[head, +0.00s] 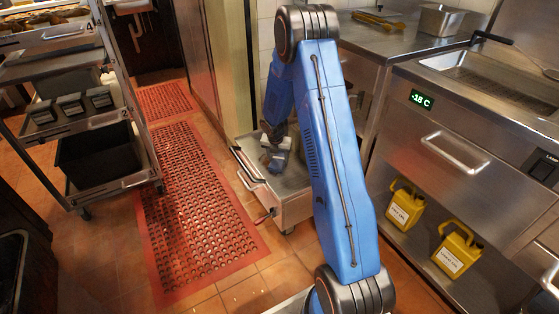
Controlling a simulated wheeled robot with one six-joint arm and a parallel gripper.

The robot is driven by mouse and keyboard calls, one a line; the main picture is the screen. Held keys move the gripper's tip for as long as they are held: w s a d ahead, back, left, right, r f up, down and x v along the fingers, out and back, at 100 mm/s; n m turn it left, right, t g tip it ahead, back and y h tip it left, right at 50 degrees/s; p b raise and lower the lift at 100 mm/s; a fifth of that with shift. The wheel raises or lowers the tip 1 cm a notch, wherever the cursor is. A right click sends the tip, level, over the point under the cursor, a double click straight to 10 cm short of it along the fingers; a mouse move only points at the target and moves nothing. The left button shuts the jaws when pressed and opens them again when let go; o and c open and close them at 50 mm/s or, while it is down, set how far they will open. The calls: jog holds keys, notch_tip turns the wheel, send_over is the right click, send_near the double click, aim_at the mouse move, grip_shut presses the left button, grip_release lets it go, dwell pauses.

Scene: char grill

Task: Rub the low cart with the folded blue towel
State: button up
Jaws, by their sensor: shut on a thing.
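The low cart (296,184) is a small steel cart with a flat top, standing on the floor at the middle of the head view. Its handle is on its left side. My gripper (274,150) points down over the far part of the cart top. It is shut on a small grey-blue bundle, the folded blue towel (277,159). The towel is at the cart top, but I cannot tell whether it presses on the surface. My blue arm hides the right part of the cart, and the fingertips are small and partly hidden.
A steel counter (450,130) with a -18 C display and a lower shelf with yellow jugs (405,205) stands at right. A tall rack (100,125) with a black bin is at left. A red perforated mat (195,215) covers the floor between.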

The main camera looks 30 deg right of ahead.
aim_at(283, 164)
jog(key=shift+w, duration=1.7)
jog(key=shift+w+a+f, duration=0.1)
jog(key=shift+w+a, duration=0.05)
jog(key=shift+w, duration=3.3)
jog(key=shift+s, duration=0.15)
jog(key=shift+s, duration=3.85)
jog(key=shift+s+d, duration=0.15)
jog(key=shift+s, duration=1.35)
jog(key=shift+s+d, duration=0.1)
jog(key=shift+s, duration=3.2)
jog(key=shift+a, duration=1.6)
jog(key=shift+w+a, duration=0.2)
jog(key=shift+w, duration=5.15)
